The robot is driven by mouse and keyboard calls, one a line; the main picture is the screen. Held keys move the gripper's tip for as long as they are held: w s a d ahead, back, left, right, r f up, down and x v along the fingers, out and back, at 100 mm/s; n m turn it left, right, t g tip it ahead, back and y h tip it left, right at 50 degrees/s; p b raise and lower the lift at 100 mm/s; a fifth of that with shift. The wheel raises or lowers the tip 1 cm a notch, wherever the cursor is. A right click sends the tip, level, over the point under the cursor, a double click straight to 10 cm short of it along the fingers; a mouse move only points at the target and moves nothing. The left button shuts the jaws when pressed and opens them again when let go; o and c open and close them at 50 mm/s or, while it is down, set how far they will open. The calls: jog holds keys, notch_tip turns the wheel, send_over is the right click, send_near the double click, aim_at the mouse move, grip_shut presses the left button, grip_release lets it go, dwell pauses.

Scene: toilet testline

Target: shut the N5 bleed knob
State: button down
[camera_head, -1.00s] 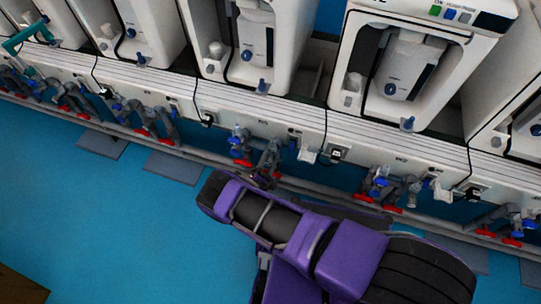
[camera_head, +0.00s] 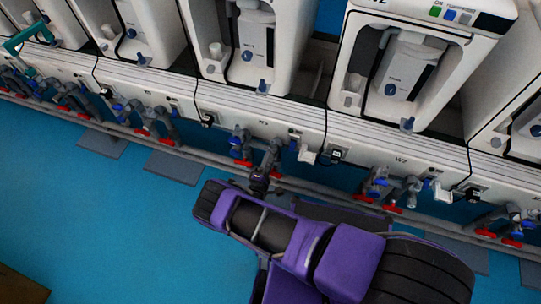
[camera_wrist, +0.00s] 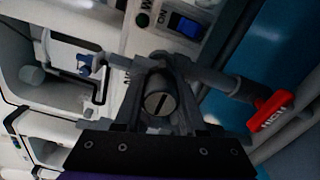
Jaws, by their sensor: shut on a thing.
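The N5 panel (camera_head: 262,122) is in the middle of the head view, with grey pipe fittings and a blue-and-red valve below it. My gripper (camera_head: 262,182) is at the lower end of these fittings, partly hidden by my purple arm. In the wrist view, my gripper (camera_wrist: 160,104) is shut on a dark round knob (camera_wrist: 158,101) with a slot across its face, one finger on each side. I take this as the bleed knob; the slot looks nearly lengthwise with the fingers. The back of the knob is hidden.
A red-handled valve (camera_wrist: 270,110) on a grey pipe is close to the right of my fingers. A blue switch (camera_wrist: 186,25) is above. A long grey pipe (camera_head: 330,190) runs below the panels. Open blue floor (camera_head: 100,230) is at the left.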

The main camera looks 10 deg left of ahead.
dwell(0.3)
jog(key=shift+c, duration=2.4)
grip_release()
